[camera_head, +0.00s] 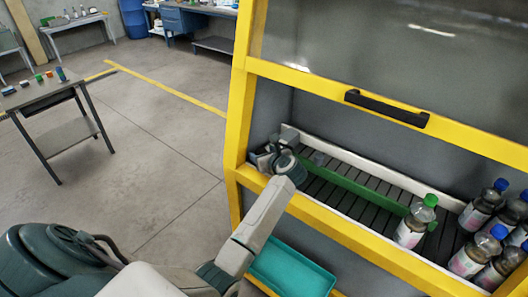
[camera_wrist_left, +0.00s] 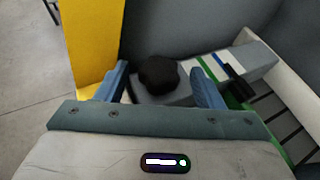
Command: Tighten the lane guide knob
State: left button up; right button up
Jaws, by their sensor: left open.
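The black round lane guide knob (camera_wrist_left: 158,74) sits on a grey block in the left wrist view, between the two blue fingers of my left gripper (camera_wrist_left: 162,84). The fingers are open, one on each side of it; contact is not clear. In the head view my left gripper (camera_head: 268,160) reaches into the left end of the yellow-framed machine, and the knob is hard to make out there. The green lane guide (camera_head: 355,183) runs along the dark slatted conveyor (camera_head: 328,194); part of it shows in the left wrist view. My right gripper is in neither view.
A bottle with a green cap (camera_head: 412,224) stands by the guide's right end; several blue-capped bottles (camera_head: 480,208) stand farther right. A raised clear cover with a black handle (camera_head: 386,108) is above. A teal tray (camera_head: 292,268) lies below. A side table (camera_head: 50,97) stands left.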

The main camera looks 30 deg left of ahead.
pick_arm(q)
jog(key=c, duration=1)
jog(key=m+t, duration=0.1)
jog(key=m+t+h+p, duration=0.1)
jog(key=m+h, duration=0.1)
jog(key=shift+s+a+r+t+p, duration=0.1)
jog(key=shift+s+a+t+p, duration=0.2)
jog(key=shift+a+t+p, duration=0.1)
jog(key=shift+m+t+h, duration=0.6)
jog(key=shift+m+h, duration=0.1)
jog(key=shift+m, duration=0.1)
jog(key=o, duration=1)
jog(key=shift+d, duration=0.1)
